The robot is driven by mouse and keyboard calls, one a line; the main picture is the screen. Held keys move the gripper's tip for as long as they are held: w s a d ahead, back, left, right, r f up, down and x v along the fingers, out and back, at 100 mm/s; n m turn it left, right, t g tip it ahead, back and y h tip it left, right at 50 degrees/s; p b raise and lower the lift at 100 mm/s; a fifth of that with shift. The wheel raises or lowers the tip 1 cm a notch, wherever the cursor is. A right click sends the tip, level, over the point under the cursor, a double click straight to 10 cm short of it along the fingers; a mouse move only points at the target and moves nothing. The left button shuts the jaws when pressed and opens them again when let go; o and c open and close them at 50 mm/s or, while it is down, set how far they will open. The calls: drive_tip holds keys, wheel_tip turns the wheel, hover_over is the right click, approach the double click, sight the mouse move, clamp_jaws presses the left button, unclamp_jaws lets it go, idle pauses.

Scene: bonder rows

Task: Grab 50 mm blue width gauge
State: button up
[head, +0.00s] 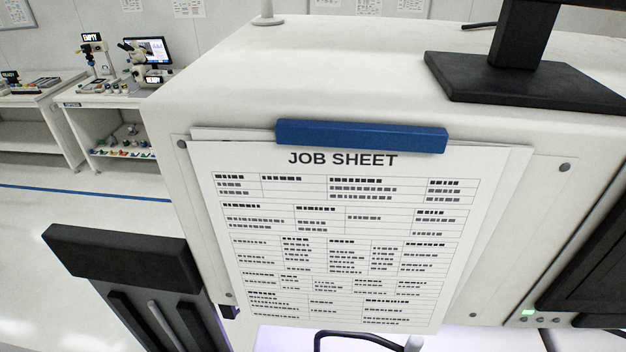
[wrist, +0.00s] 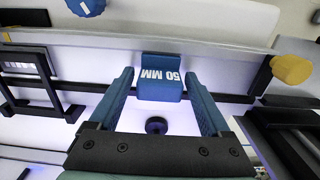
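A blue block marked "50 MM" (wrist: 161,90), the width gauge, is in the upper middle of the wrist view, its lettering upside down. An upright blue plate rises at its back. My gripper (wrist: 160,77) is open, with one blue finger on each side of the gauge. Neither my gripper nor the gauge can be made out in the head view.
In the wrist view, a pale rail (wrist: 225,57) runs behind the gauge, with a yellow knob (wrist: 291,69) right and a blue knob (wrist: 86,5) above left. The head view shows a white machine with a job sheet (head: 345,240) under a blue clip (head: 361,136).

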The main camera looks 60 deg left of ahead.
drive_tip(key=shift+w+a, duration=0.15)
drive_tip(key=c, duration=1.2)
clamp_jaws()
